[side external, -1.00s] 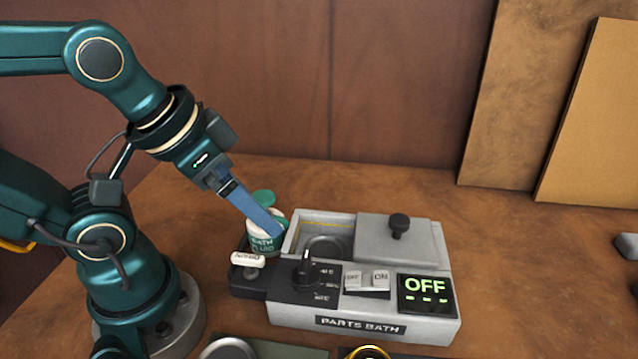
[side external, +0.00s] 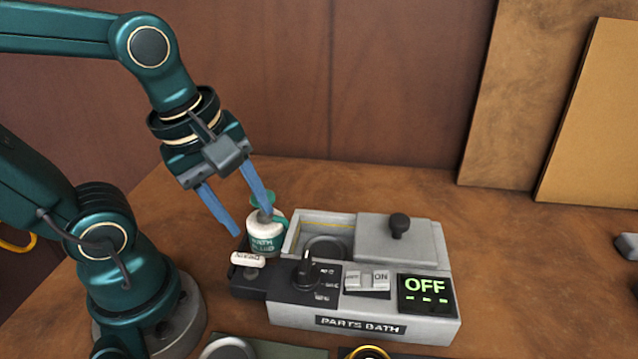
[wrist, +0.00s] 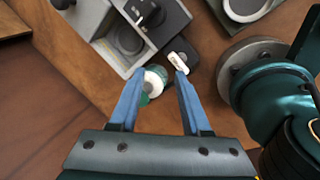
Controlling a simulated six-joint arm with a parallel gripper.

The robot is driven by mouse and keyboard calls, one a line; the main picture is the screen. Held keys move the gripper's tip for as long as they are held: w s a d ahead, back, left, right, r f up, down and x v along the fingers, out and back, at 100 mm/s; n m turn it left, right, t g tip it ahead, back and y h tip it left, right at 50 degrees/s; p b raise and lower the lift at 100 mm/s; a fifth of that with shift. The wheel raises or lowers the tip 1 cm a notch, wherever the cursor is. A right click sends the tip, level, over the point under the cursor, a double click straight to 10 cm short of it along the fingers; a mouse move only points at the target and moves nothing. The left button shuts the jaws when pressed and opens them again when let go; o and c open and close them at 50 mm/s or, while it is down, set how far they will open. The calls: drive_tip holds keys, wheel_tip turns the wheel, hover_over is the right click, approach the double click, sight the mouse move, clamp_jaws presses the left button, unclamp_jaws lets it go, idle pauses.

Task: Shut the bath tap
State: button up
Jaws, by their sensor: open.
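The tap shows as a white labelled handle (side external: 247,259) on the dark ledge at the left end of the grey parts bath (side external: 385,326). It lies roughly crosswise in the side view and also shows in the wrist view (wrist: 178,63), by the tip of the right finger. My gripper (side external: 252,222) is open and empty, pointing down above and behind the handle. In the wrist view its fingers (wrist: 159,71) are spread, with the handle and a bottle showing between or near the tips. I cannot tell whether a finger touches either.
A white bath fluid bottle (side external: 262,238) with a green cap stands close behind the handle, by the fingers. The bath has a dark knob (side external: 306,272), a rocker switch (side external: 367,281), a display reading OFF (side external: 425,293) and a lid (side external: 393,237) over its right part.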

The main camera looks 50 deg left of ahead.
sight(247, 256)
drive_tip(key=n, duration=0.2)
drive_tip(key=n+g, duration=0.1)
drive_tip(key=f+n, duration=0.1)
drive_tip(key=n, duration=0.1)
drive_tip(key=shift+a+f+n, duration=0.1)
drive_tip(key=shift+a+n, duration=0.2)
drive_tip(key=n+g, duration=0.1)
drive_tip(key=n, duration=0.1)
drive_tip(key=f+n, duration=0.1)
drive_tip(key=shift+a+f+n+g, duration=0.15)
drive_tip(key=shift+a+n+g, duration=0.15)
drive_tip(key=shift+n+g, duration=0.1)
drive_tip(key=shift+s+a+f+g, duration=0.1)
drive_tip(key=shift+f+g, duration=0.05)
drive_tip(key=shift+f, duration=0.2)
drive_tip(key=shift+s+a+f+g, duration=0.1)
drive_tip(key=shift+f+g, duration=0.05)
drive_tip(key=shift+f, duration=2.45)
clamp_jaws()
